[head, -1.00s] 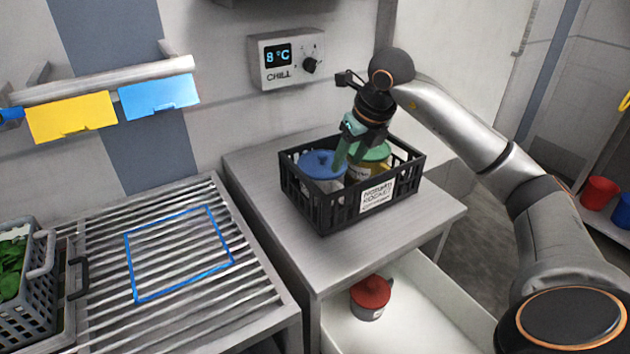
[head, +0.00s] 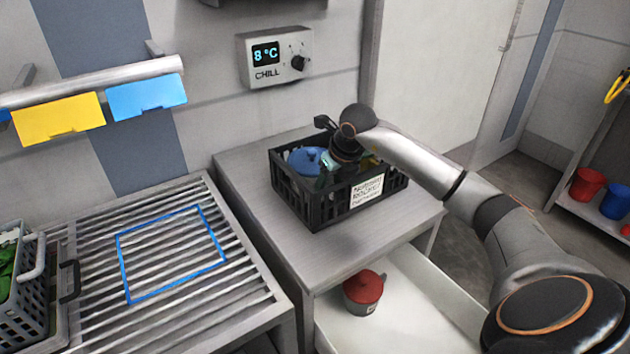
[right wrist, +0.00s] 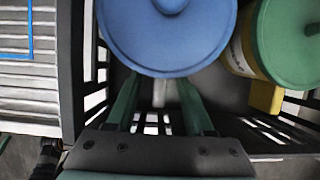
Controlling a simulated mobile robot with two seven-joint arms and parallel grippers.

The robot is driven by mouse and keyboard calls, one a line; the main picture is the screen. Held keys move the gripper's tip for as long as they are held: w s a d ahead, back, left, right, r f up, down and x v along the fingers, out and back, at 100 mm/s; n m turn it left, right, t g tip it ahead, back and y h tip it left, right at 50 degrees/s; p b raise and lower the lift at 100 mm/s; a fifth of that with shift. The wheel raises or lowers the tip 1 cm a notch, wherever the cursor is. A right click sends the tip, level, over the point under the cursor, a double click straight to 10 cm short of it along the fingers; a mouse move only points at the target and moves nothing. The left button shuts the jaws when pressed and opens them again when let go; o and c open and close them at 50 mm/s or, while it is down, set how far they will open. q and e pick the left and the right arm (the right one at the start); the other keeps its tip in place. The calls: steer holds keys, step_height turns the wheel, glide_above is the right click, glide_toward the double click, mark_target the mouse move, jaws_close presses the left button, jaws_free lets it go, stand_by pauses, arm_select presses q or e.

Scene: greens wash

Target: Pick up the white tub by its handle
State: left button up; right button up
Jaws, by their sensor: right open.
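The white tub stands in the black crate (head: 315,212), and its blue lid (head: 303,160) shows at the left. In the right wrist view the blue lid (right wrist: 165,35) covers most of the tub's body, with a pale handle (right wrist: 159,93) below it. My right gripper (right wrist: 157,100) is open, its two green fingers on either side of that handle with gaps visible. In the head view my right gripper (head: 326,178) reaches down into the crate, its fingertips mostly hidden. A yellow tub with a green lid (right wrist: 290,40) stands to the right. My left gripper is out of view.
The crate's slatted walls stand close around the gripper. A red-lidded tub (head: 363,290) sits in a white bin below the steel counter (head: 250,170). A slatted drainer with a blue outline (head: 175,255) and a grey basket of greens (head: 25,285) lie left.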

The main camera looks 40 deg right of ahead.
jaws_close()
stand_by(0.4)
steer(key=shift+r, duration=0.1)
stand_by(0.9)
